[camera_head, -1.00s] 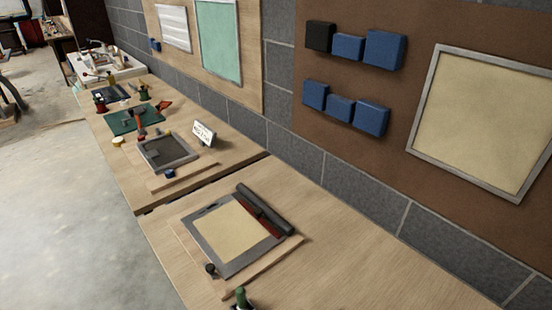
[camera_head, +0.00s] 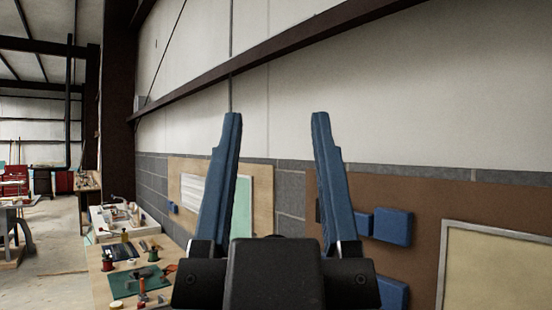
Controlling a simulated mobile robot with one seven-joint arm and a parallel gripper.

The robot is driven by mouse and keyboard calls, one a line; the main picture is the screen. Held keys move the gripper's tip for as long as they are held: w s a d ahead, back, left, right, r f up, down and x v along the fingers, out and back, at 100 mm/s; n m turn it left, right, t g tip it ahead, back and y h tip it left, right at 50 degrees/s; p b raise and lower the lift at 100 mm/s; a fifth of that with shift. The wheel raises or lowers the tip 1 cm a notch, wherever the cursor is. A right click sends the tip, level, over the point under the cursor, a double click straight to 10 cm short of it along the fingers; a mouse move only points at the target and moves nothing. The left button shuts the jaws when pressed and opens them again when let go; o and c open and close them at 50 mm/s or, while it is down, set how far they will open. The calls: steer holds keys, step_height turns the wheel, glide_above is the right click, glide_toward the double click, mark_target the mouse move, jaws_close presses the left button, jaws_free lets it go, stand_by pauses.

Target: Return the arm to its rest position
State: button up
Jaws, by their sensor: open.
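My gripper (camera_head: 275,118) stands upright in the middle of the head view, close to the camera. Its two blue fingers are spread wide apart and point upward. Nothing is between them; the pale wall shows through the gap. The dark gripper body fills the bottom middle and hides part of the workbench and wall boards behind it. The rest of my arm is not visible.
A wooden workbench (camera_head: 97,262) with tools and a green mat (camera_head: 136,283) runs along the left. Blue boxes (camera_head: 393,227) hang on a brown board (camera_head: 420,200) to the right. Concrete floor (camera_head: 50,245) lies open at the far left.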

step_height(320, 180, down, 6)
steer(key=b, duration=0.5)
steer(key=shift+w+r, duration=0.1)
steer(key=shift+w, duration=0.05)
stand_by(0.6)
